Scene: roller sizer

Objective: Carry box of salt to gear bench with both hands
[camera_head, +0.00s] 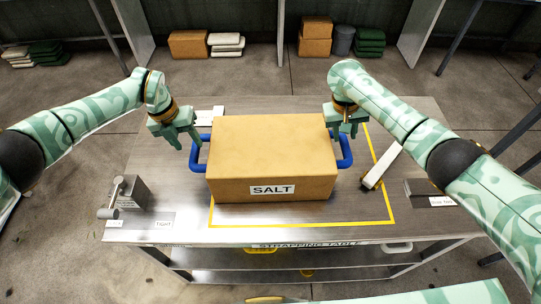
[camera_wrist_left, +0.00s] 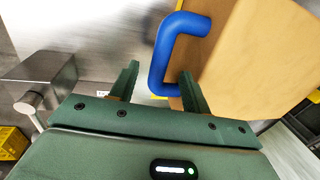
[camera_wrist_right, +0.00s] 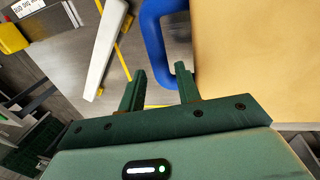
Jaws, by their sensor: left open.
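The box of salt (camera_head: 270,150) is a tan box with a "SALT" label, resting upright on the strapping table (camera_head: 160,180). A blue handle sticks out on its left side (camera_head: 196,152) and another on its right side (camera_head: 346,151). My left gripper (camera_head: 186,140) is open and empty at the left handle. In the left wrist view, that handle (camera_wrist_left: 164,55) shows just beyond the gap between the fingers. My right gripper (camera_head: 345,130) is open above the right handle. In the right wrist view, that handle (camera_wrist_right: 155,40) lies beyond the fingertips. The gear bench cannot be identified.
Yellow tape (camera_head: 385,190) outlines an area around the box. A grey metal device (camera_head: 128,192) stands at the table's left, a white bar (camera_head: 382,168) and small dark block (camera_head: 425,190) at the right. Boxes and sacks (camera_head: 315,36) sit on the floor behind.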

